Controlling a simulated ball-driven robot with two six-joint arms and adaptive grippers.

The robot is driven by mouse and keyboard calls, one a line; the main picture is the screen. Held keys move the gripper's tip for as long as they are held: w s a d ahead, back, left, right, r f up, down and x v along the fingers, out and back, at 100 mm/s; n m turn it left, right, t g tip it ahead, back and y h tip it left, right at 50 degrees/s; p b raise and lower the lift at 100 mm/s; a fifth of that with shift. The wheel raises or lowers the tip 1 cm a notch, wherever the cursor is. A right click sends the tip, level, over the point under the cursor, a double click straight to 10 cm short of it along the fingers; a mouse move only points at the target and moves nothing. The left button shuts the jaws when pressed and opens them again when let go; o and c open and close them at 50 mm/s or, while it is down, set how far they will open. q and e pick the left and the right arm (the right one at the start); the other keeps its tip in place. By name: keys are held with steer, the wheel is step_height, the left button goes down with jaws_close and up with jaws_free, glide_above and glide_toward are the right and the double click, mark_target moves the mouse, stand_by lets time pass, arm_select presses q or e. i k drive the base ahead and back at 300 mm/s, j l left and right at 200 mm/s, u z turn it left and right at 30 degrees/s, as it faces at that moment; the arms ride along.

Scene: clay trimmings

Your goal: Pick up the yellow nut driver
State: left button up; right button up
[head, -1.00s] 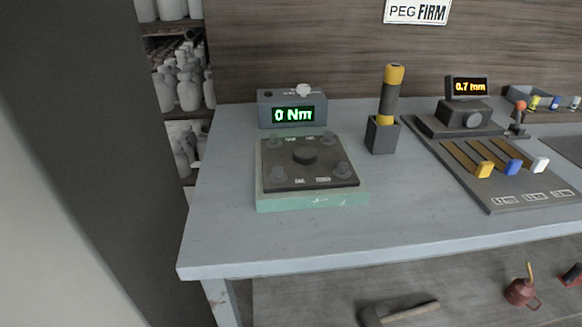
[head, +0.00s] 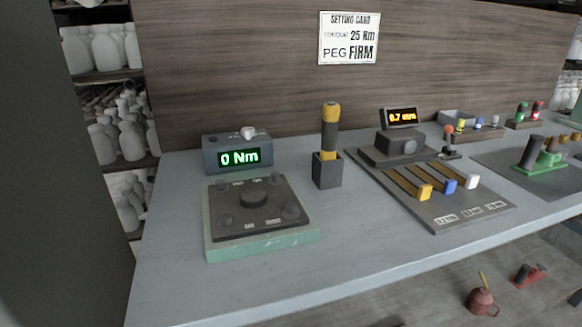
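The yellow nut driver (head: 330,129) stands upright in a dark square holder (head: 327,170) on the grey bench. It has a dark grey handle with a yellow cap and a yellow lower collar. Its lower end is hidden inside the holder. Neither of my grippers shows in the head view.
A green-based plate with knobs (head: 262,238) and a box reading 0 Nm (head: 237,156) stand left of the holder. A gauge reading 0.7 mm (head: 402,117) and a board with yellow, blue and white-ended tools (head: 470,214) lie right. The bench front (head: 330,250) is clear.

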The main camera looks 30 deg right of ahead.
mark_target(331, 110)
steer(key=l+z, duration=0.1)
steer(key=z, duration=0.4)
steer(key=l+z, duration=0.15)
steer(key=z, duration=0.35)
steer(key=l+z, duration=0.15)
steer(key=z, duration=0.35)
